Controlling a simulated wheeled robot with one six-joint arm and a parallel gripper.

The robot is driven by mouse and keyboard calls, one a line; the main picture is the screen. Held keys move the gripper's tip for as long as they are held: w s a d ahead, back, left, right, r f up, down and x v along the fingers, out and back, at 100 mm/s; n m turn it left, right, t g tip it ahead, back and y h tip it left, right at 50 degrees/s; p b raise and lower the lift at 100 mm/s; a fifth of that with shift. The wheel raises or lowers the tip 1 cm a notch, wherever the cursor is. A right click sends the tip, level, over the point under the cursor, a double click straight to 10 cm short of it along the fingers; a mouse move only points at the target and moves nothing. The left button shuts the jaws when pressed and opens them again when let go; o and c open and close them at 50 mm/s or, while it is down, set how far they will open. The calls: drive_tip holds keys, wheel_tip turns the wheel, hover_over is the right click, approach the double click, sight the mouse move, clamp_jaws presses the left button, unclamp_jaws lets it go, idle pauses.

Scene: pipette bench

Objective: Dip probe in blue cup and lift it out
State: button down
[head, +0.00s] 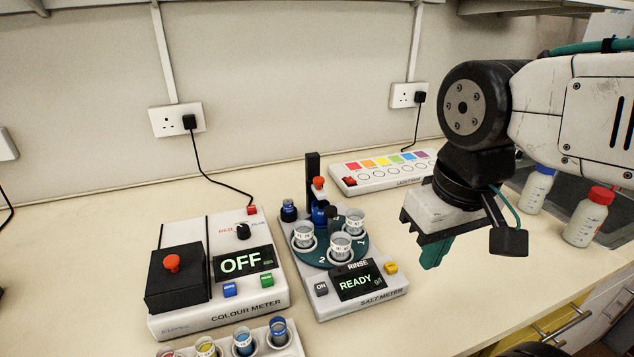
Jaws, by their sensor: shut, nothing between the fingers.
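The salt meter (362,305) stands mid-bench, its display reading "RINSE READY". Its teal turntable (318,256) carries several clear cups, such as the right one (355,222) and the front one (340,246). At its back, a red-topped part (319,183), which looks like the probe, is by a black post (312,172). A blue cup-like item (319,214) sits below it; whether the probe tip is inside is hidden. Another dark blue vessel (288,210) stands to its left. My gripper (432,262) is shut and empty, to the right of the salt meter, above the bench.
The colour meter (220,320), showing "OFF", stands left of the salt meter. A cup rack (300,350) with coloured cups is at the front edge. A lightbox (370,185) lies behind. Bottles (588,222) stand at right. The bench right of the salt meter is clear.

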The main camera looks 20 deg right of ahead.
drive_tip(key=c, duration=1.5)
unclamp_jaws()
drive_tip(key=shift+w+d+f+g, duration=0.1)
drive_tip(key=shift+w+f+g, duration=0.1)
drive_tip(key=shift+f+g, duration=0.15)
drive_tip(key=n+t+y, duration=0.3)
drive_tip(key=n, duration=0.6)
approach(319, 178)
drive_tip(key=shift+g, duration=0.25)
drive_tip(key=x, duration=0.8)
drive_tip(key=shift+w, duration=0.2)
